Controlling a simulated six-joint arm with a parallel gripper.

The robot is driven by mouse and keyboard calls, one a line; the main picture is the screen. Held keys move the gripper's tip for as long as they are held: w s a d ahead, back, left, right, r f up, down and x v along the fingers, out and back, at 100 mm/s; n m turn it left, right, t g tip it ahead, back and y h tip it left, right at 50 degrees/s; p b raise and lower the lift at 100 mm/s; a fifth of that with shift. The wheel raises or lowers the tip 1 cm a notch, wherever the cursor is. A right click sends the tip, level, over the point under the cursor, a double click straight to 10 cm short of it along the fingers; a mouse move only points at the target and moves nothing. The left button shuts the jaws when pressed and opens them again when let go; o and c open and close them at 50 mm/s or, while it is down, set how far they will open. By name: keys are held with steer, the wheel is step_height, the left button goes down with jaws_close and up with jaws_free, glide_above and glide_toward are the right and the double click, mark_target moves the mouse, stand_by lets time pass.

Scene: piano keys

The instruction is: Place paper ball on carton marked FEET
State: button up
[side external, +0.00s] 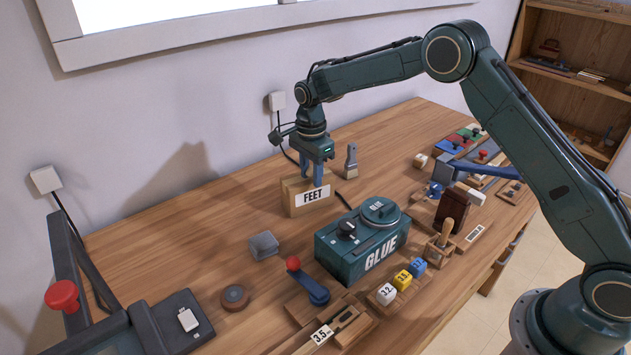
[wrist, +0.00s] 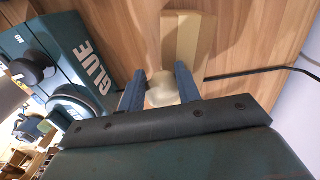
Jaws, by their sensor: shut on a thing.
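The carton marked FEET (side external: 307,198) is a tan box with a white label, standing on the workbench near the wall. My gripper (side external: 312,176) points down at the carton's top, with its blue fingers low over it. In the wrist view my gripper (wrist: 160,80) is shut on the pale, rounded paper ball (wrist: 163,94), which sits between the two fingers. The carton (wrist: 187,42) shows in the wrist view just beyond the ball. The ball is hidden in the side view, so I cannot tell whether it touches the carton's top.
The teal GLUE box (side external: 362,240) stands in front of the carton, close on its right. A grey block (side external: 264,246) lies to the front left. The bench left of the carton is bare.

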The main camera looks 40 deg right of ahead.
mark_target(311, 169)
steer(key=shift+f, duration=0.1)
steer(key=o, duration=0.9)
steer(key=shift+r, duration=0.2)
step_height(311, 169, up, 12)
steer(key=shift+f, duration=0.1)
stand_by(0.8)
